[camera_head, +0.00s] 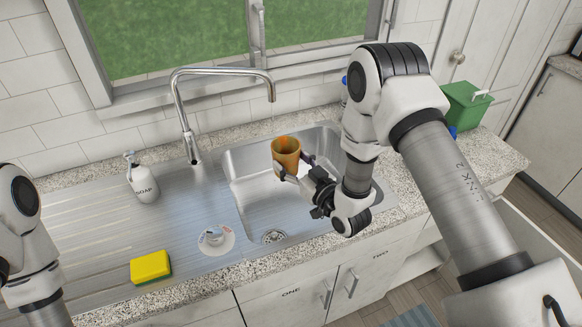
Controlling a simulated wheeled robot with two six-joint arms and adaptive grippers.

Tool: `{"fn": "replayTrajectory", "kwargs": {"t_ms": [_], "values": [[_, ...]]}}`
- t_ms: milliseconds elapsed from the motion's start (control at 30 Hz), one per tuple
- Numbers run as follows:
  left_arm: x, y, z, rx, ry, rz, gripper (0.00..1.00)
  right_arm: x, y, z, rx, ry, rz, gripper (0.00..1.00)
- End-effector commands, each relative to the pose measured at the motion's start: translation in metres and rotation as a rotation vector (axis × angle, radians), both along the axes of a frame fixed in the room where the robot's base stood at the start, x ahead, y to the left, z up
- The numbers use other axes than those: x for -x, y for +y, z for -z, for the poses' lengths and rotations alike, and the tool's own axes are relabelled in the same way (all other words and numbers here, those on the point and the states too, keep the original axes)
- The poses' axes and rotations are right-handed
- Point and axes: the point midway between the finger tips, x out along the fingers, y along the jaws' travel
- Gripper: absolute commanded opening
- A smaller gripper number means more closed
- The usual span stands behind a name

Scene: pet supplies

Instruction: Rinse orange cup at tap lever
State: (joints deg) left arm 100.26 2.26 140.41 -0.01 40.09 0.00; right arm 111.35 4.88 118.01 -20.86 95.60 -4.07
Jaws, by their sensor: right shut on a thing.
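The orange cup (286,154) is upright above the sink basin (238,191). My right gripper (291,176) comes from the right and is shut on the cup's lower side. The tap (221,72) arches over the sink, and its spout end (271,90) is above and slightly left of the cup. No water stream shows from the spout. A round white piece with a small metal knob (214,238) lies on the counter left of the sink; I cannot tell if this is the tap lever. My left arm is at the left edge, with its gripper out of frame.
A soap bottle (142,178) stands on the drainboard at left. A yellow sponge (151,267) lies near the front edge. A green box (465,105) stands at the back right. The window and tiled wall rise behind the tap. The middle drainboard is clear.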

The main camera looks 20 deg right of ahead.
Motion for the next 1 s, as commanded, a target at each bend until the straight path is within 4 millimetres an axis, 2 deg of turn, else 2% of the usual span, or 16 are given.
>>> {"fn": "replayTrajectory", "kwargs": {"t_ms": [567,800,1000], "values": [[0.0,0.0,0.019,0.0,-0.001,0.0,0.43,-0.066,-0.017,0.015,0.0,-0.001,0.001,0.33],[-0.001,0.0,0.039,0.0,-0.001,-0.001,0.43,-0.093,-0.023,0.022,0.0,-0.002,0.0,0.33],[-0.001,0.0,0.045,0.0,-0.001,-0.001,0.43,-0.105,-0.026,0.023,0.0,-0.001,0.0,0.33]]}}
